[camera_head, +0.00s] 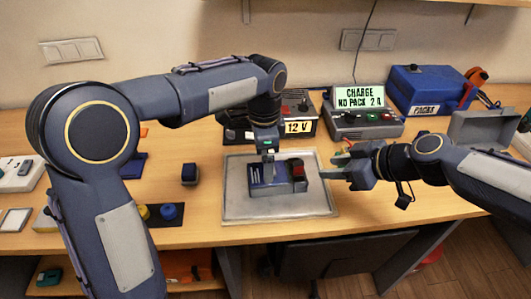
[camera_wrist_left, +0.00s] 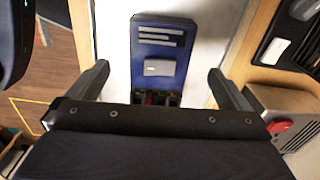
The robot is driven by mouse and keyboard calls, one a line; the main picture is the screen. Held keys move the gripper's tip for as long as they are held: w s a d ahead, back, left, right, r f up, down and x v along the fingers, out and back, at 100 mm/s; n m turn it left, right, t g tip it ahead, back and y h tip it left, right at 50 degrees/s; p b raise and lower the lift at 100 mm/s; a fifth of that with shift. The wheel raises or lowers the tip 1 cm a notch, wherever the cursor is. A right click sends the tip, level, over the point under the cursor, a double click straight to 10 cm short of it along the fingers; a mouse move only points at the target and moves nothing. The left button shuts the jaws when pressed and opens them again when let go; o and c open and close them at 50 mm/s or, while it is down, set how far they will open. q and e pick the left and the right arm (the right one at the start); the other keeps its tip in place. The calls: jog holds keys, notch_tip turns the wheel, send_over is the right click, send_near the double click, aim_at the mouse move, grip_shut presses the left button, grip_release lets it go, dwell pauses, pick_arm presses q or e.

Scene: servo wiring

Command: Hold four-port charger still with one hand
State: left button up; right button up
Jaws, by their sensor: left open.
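The four-port charger (camera_head: 268,176) is a dark blue block with pale lines on its top and a red part at its right end. It sits on the grey tray (camera_head: 240,207). My left gripper (camera_head: 268,155) is above it, pointing down. In the left wrist view the charger (camera_wrist_left: 155,50) lies between the open fingers of my left gripper (camera_wrist_left: 158,88), with a gap on each side. My right gripper (camera_head: 333,170) is to the right of the charger, over the tray's right edge, its fingers apart and pointing left.
A charging unit with a lit green display (camera_head: 360,97), a 12 V box (camera_head: 299,128) and a blue pack (camera_head: 425,88) stand at the back. A small dark block (camera_head: 189,174) lies left of the tray. The table's front right is clear.

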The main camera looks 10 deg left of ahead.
pick_arm(q)
jog(key=shift+w+d+f, duration=0.1)
jog(key=shift+f, duration=0.2)
notch_tip(320, 180, down, 7)
jog(key=shift+f, duration=0.15)
jog(key=shift+c, duration=0.4)
jog(key=c, duration=1)
pick_arm(e)
jog(key=shift+o, duration=0.4)
pick_arm(q)
jog(key=shift+c, duration=0.2)
pick_arm(e)
notch_tip(320, 180, up, 7)
jog(key=n+g+h, duration=0.4)
jog(key=n+h, duration=0.2)
jog(key=n, duration=0.4)
send_over(299, 163)
jog(key=s+d, duration=0.1)
jog(key=d, duration=0.1)
jog(key=h, duration=0.1)
jog(key=shift+t+h, duration=0.3)
jog(key=f, duration=0.3)
jog(key=a+f, duration=0.1)
jog(key=f, duration=0.3)
jog(key=w+f, duration=0.1)
jog(key=f, duration=0.2)
jog(key=shift+a+f, duration=0.35)
jog(key=shift+a, duration=0.05)
